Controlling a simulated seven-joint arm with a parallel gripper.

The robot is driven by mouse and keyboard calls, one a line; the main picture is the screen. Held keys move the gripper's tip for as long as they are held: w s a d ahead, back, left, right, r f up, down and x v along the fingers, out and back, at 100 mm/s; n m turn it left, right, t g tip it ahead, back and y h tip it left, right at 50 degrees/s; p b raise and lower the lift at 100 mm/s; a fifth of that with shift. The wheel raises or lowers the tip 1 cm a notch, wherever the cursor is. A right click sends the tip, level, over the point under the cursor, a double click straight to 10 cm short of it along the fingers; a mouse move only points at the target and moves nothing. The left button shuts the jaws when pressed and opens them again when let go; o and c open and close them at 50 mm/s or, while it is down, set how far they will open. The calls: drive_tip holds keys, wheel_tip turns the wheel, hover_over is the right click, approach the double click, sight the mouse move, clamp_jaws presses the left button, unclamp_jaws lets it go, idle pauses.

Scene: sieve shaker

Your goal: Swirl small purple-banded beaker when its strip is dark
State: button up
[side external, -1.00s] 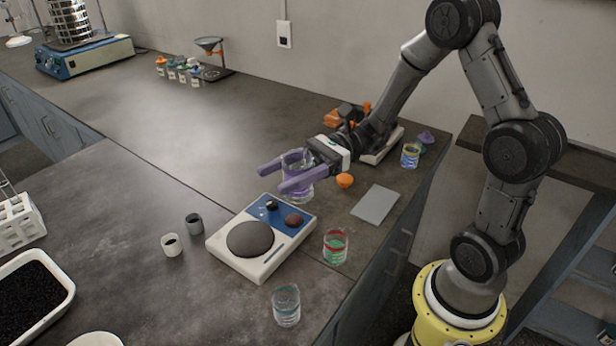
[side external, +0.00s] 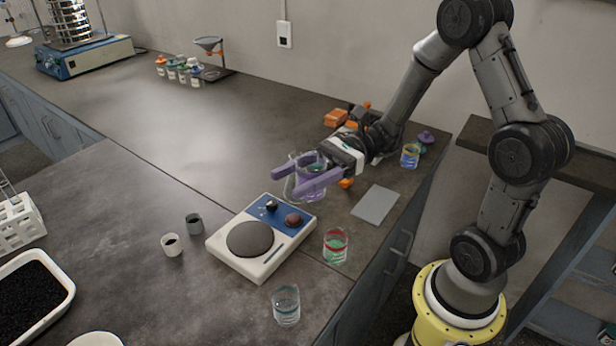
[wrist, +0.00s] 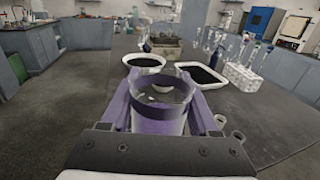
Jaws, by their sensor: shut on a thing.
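The small purple-banded beaker (wrist: 160,108) is clear glass with a purple band, and it fills the middle of the wrist view between my fingers. It also shows in the side view (side external: 294,184), partly hidden by the purple fingers. My gripper (side external: 307,179) is shut on the beaker, behind the hotplate-like device near the counter's back right. The beaker looks slightly tilted in the side view; I cannot tell its clearance above the counter. A strip on the beaker cannot be made out.
The white device (side external: 262,238) with a round dark plate stands in front. A red-banded beaker (side external: 335,246), a teal-banded beaker (side external: 286,306) and a grey pad (side external: 375,204) are nearby.

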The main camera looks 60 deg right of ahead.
drive_tip(key=shift+w+d, duration=0.1)
drive_tip(key=shift+w, duration=0.3)
drive_tip(key=shift+r, duration=2.55)
drive_tip(key=shift+w, duration=0.1)
